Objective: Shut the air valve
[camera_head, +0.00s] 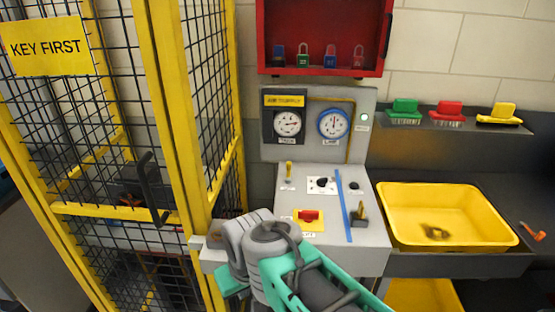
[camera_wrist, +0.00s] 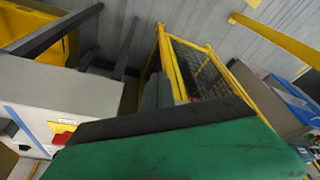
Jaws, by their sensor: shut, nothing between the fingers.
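The control console (camera_head: 270,190) stands in the middle of the head view, under a panel labelled AIR SUPPLY (camera_head: 284,101). Its sloped top carries a small yellow lever (camera_head: 289,169) at the upper left and a brass-coloured lever on a grey block (camera_head: 360,217) at the right. Which lever is the air valve I cannot read. A red switch on a yellow plate (camera_head: 308,216) lies between, and also shows in the wrist view (camera_wrist: 62,134). My gripper (camera_head: 230,281) is at the console's front left corner, shut and empty, apart from both levers. Its fingertips are mostly hidden.
A yellow mesh cage (camera_head: 172,120) with a KEY FIRST sign (camera_head: 45,46) stands close on the left. A red cabinet with padlocks (camera_head: 320,67) hangs above. Two gauges (camera_head: 288,123) face me. A yellow tub (camera_head: 400,235) and several brushes (camera_head: 447,112) are at right.

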